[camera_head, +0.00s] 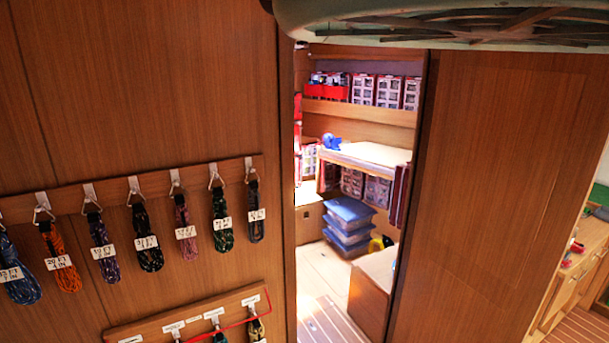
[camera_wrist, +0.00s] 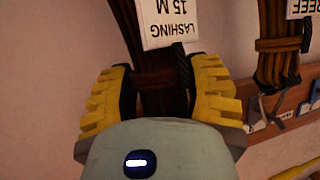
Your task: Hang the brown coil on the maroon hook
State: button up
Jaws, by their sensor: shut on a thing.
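The brown coil (camera_wrist: 152,98) hangs between the yellow fingers of my gripper (camera_wrist: 160,72) in the wrist view. The gripper is shut on it. A white tag (camera_wrist: 166,22) on the coil reads LASHING 15 M, upside down in this view. The coil's upper part runs out of the top of the picture. I cannot make out a maroon hook in either view. My gripper and the brown coil do not show in the head view.
A second brown coil (camera_wrist: 278,45), tagged REEF, is to the right in the wrist view, close to a wooden rail (camera_wrist: 262,140) with hooks. In the head view, several coloured coils hang on an upper rail (camera_head: 105,186); a lower rail (camera_head: 200,305) carries labels. A doorway stands right of them.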

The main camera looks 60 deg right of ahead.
jog(key=shift+w+a+f+b, duration=0.25)
jog(key=shift+b, duration=1.05)
jog(key=o, duration=1.3)
jog(key=shift+o, duration=0.2)
jog(key=shift+f, duration=0.1)
jog(key=shift+v, duration=1.5)
jog(key=v, duration=0.9)
